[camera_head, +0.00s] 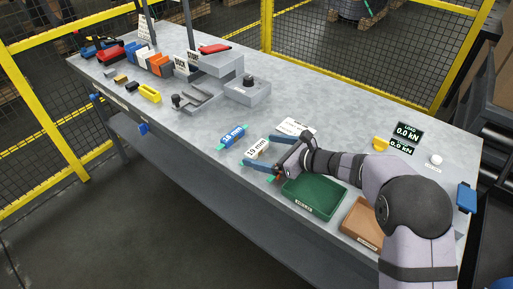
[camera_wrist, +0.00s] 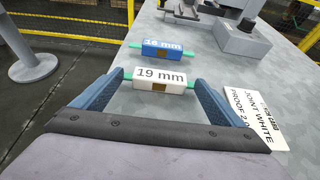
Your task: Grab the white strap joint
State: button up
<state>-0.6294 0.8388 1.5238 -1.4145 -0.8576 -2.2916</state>
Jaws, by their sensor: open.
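The white strap joint (camera_head: 257,148) is a white block marked "19 mm" on a green strap, lying on the steel bench. It also shows in the wrist view (camera_wrist: 160,73), between the two blue fingers. My gripper (camera_head: 259,152) is open, with one finger on each side of the joint along its strap. In the wrist view my gripper (camera_wrist: 158,92) shows a gap around the white block; I cannot tell whether the fingers touch the strap ends. A blue joint (camera_head: 233,136) marked "16 mm" lies just beyond, and shows in the wrist view (camera_wrist: 163,44).
A green tray (camera_head: 314,212) and a brown tray (camera_head: 360,222) lie at the near edge by my arm. A white card (camera_wrist: 252,120) lies to the right in the wrist view. A grey machine (camera_head: 247,91) stands farther back. The bench centre right is clear.

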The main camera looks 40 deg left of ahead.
aim_at(259, 149)
jog(key=shift+x, duration=1.35)
jog(key=c, duration=1.2)
jog(key=shift+r, duration=0.2)
notch_tip(259, 149, up, 10)
jog(key=shift+f+b, duration=0.1)
jog(key=shift+b, duration=0.4)
